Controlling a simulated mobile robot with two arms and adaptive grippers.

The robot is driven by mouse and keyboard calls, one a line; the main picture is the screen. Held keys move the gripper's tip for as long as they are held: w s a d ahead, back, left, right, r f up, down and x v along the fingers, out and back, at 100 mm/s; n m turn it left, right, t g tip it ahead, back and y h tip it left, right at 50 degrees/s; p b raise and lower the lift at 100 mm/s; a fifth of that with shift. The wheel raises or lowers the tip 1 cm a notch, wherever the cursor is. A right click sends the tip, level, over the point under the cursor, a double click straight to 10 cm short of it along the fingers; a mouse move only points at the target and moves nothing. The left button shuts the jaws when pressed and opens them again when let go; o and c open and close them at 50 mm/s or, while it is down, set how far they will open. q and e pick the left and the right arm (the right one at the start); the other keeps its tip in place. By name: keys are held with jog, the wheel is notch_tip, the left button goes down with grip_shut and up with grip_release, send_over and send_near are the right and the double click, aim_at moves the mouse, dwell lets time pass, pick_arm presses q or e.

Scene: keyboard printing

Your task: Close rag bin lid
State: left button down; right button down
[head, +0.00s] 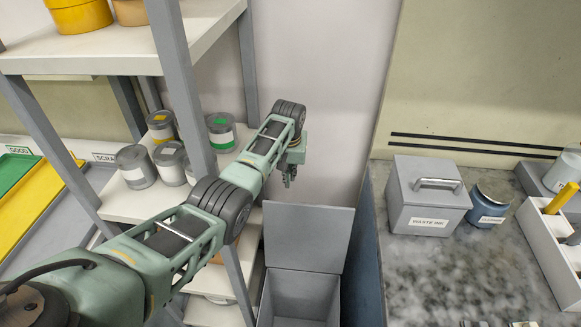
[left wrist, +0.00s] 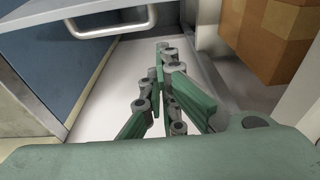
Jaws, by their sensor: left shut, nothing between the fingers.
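The grey rag bin (head: 300,297) stands between the shelf rack and the counter, with its top open. Its lid (head: 308,238) stands raised, close to upright, at the bin's far side. My left gripper (head: 290,182) points down just above and behind the lid's top edge, with no clear contact. Its fingers are shut and empty, and they also show in the left wrist view (left wrist: 163,50). My right gripper is in no view.
A shelf rack (head: 180,90) with several cans stands at left; my left arm passes in front of it. At right a marble counter (head: 425,280) holds a waste ink box (head: 425,210). The left wrist view shows a blue cabinet front (left wrist: 60,60) and brown boxes (left wrist: 268,40).

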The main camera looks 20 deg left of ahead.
pick_arm(q)
jog(key=s+f+p, duration=0.1)
jog(key=p, duration=0.1)
jog(key=s+d+f+p, duration=0.1)
jog(key=s+f+p, duration=0.1)
jog(key=shift+f, duration=0.25)
dwell(0.5)
